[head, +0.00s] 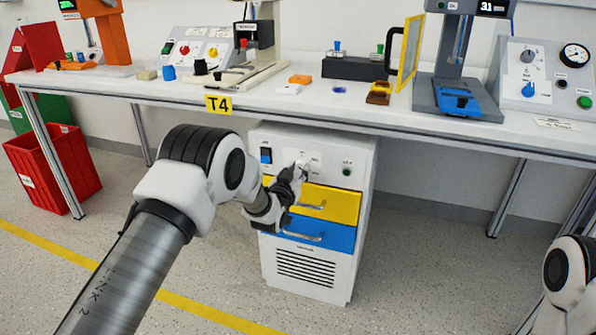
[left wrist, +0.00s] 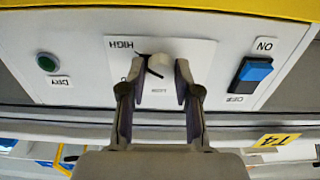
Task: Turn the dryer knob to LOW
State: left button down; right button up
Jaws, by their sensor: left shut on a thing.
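The dryer (head: 310,262) is a white cabinet under the table, with a yellow and a blue drawer. Its knob (left wrist: 161,64) is pale and round, on a white label plate (left wrist: 185,50) that shows upside down in the left wrist view. HIGH reads at the plate's left, and another label, apparently LOW, is partly visible below the knob. A dark mark shows at the knob; where it points is unclear. My left gripper (left wrist: 158,72) is shut on the knob, one finger on each side. In the head view my left gripper (head: 297,174) hides the knob.
A blue rocker switch (head: 266,155) and a green DRY button (head: 346,171) flank the plate. The table edge marked T4 (head: 218,104) runs above the dryer. A red bin (head: 50,165) stands at the left. The floor before the dryer is clear.

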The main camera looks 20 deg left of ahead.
pick_arm(q)
jog(key=n+p, duration=0.1)
jog(key=n, duration=0.1)
jog(key=shift+r+n, duration=0.1)
jog(key=shift+n, duration=0.3)
jog(key=n+p, duration=0.2)
jog(key=n, duration=0.1)
jog(key=shift+n, duration=0.3)
jog(key=n+p, duration=0.1)
jog(key=n, duration=0.2)
jog(key=shift+n, duration=0.3)
jog(key=n+p, duration=0.1)
jog(key=n, duration=0.3)
jog(key=shift+n, duration=0.3)
jog(key=n+p, duration=0.1)
jog(key=n, duration=0.3)
jog(key=shift+n, duration=0.3)
jog(key=n+p, duration=0.1)
jog(key=n, duration=0.3)
jog(key=shift+n, duration=0.3)
